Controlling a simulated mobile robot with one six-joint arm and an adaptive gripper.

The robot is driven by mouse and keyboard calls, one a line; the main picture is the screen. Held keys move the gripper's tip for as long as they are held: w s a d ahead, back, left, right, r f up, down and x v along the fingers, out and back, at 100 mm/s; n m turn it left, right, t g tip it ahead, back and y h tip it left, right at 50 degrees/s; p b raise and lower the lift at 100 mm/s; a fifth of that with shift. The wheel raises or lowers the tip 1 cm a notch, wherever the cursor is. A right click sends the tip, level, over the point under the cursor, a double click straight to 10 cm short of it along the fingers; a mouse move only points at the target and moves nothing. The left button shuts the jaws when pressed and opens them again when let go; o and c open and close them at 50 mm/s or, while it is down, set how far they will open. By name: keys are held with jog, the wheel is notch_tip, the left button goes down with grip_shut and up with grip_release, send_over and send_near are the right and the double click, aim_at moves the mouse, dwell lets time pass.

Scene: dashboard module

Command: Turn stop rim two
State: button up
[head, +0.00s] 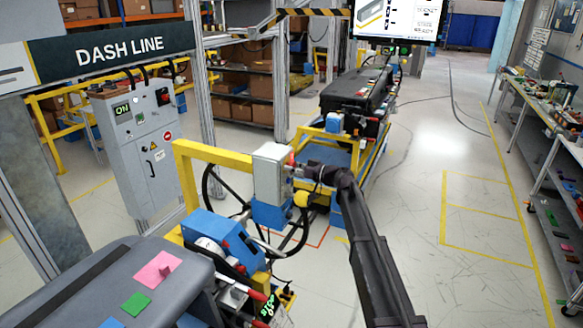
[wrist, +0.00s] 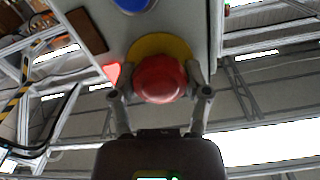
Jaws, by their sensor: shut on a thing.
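A red mushroom stop button (wrist: 160,78) with a yellow backing plate (wrist: 160,47) sits on a grey box face in the wrist view. My gripper (wrist: 161,90) has one finger on each side of the red button, shut on its rim. In the head view my gripper (head: 300,172) is at the right side of the pale grey box (head: 270,172) on the yellow frame. The button itself is mostly hidden there by my gripper.
A blue button (wrist: 133,4) and a red triangle mark (wrist: 112,72) are near the stop button. A steering wheel (head: 302,235) and blue unit (head: 215,232) stand below the box. A grey cabinet (head: 140,150) stands left; open floor (head: 430,270) lies right.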

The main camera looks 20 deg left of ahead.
jog(key=shift+m, duration=0.3)
jog(key=shift+a+m, duration=0.1)
jog(key=shift+m, duration=3)
jog(key=o, duration=1.2)
jog(key=shift+c, duration=0.2)
jog(key=d, duration=1.2)
jog(key=shift+s, duration=0.4)
